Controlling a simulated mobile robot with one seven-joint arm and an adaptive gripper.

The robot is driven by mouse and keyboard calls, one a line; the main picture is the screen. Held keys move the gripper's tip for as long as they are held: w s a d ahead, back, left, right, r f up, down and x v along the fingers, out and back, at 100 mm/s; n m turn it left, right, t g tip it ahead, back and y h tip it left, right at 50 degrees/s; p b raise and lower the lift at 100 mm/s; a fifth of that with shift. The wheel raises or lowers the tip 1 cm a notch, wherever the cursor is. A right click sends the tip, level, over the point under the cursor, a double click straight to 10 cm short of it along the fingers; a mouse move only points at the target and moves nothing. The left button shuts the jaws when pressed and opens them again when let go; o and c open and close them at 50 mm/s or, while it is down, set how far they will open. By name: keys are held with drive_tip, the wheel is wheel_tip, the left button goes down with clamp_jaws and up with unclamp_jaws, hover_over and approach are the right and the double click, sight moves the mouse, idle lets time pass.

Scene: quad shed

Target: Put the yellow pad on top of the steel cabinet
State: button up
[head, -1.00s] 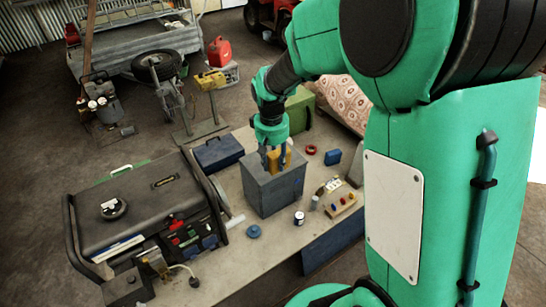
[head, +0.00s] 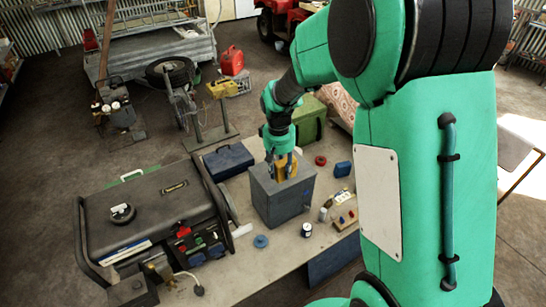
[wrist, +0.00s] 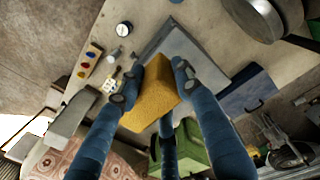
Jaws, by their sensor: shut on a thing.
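The yellow pad (wrist: 152,94) is a rough yellow block gripped between the blue-grey fingers of my gripper (wrist: 153,86) in the wrist view. In the head view my gripper (head: 284,168) points down over the top of the grey steel cabinet (head: 286,205), and a bit of the pad shows between its fingers. The cabinet stands upright on the bench; its grey top (wrist: 190,50) shows behind the pad in the wrist view. The fingers hide part of the pad. I cannot tell whether the pad touches the cabinet top.
The bench (head: 240,280) also holds a dark generator (head: 150,215) at left, a blue toolbox (head: 228,161), a green box (head: 308,120), a red ring (head: 320,160), a small can (head: 307,230), a blue disc (head: 261,241) and a board with coloured knobs (head: 344,218).

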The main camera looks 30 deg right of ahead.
drive_tip(key=w+d, duration=0.1)
drive_tip(key=w, duration=0.3)
drive_tip(key=w+d, duration=0.1)
drive_tip(key=w, duration=0.3)
drive_tip(key=w+d+f, duration=0.1)
drive_tip(key=w, duration=0.3)
drive_tip(key=shift+w+d+f+p, duration=0.1)
drive_tip(key=shift+d+p, duration=0.2)
drive_tip(key=shift+d, duration=0.1)
drive_tip(key=shift+f, duration=1.75)
drive_tip(key=o, duration=1)
drive_tip(key=shift+f, duration=0.1)
wheel_tip(320, 180, up, 12)
drive_tip(key=shift+a, duration=0.35)
